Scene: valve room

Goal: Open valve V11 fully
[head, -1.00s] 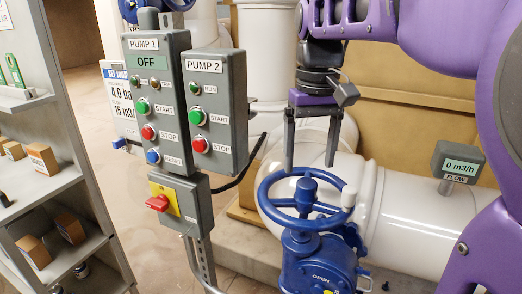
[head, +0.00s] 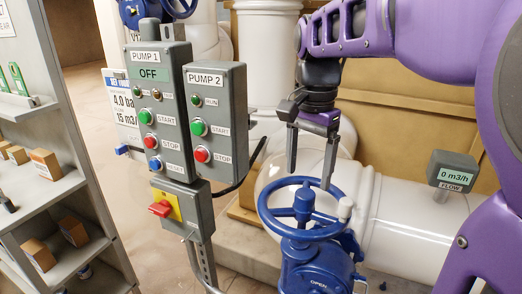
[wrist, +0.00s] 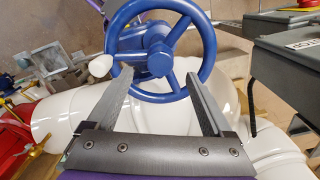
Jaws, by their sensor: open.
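A blue handwheel valve (head: 303,207) stands in front of a white pipe, its wheel roughly level, with a white knob (head: 345,207) on the rim. Its body (head: 318,270) is marked OPEN; I see no V11 label. My gripper (head: 309,182) is open and empty, fingers pointing down, just above the far part of the wheel. In the wrist view the wheel (wrist: 159,60) shows beyond my gripper (wrist: 157,76), the hub between the fingertips and the white knob to the left. Whether a finger touches the wheel, I cannot tell.
A flow display (head: 453,170) on the pipe (head: 405,225) at right reads 0 m3/h. Pump control boxes (head: 215,125) stand close left of the valve; PUMP 1 reads OFF. A shelf (head: 50,190) with small boxes is at far left. A red item (wrist: 15,145) shows in the wrist view.

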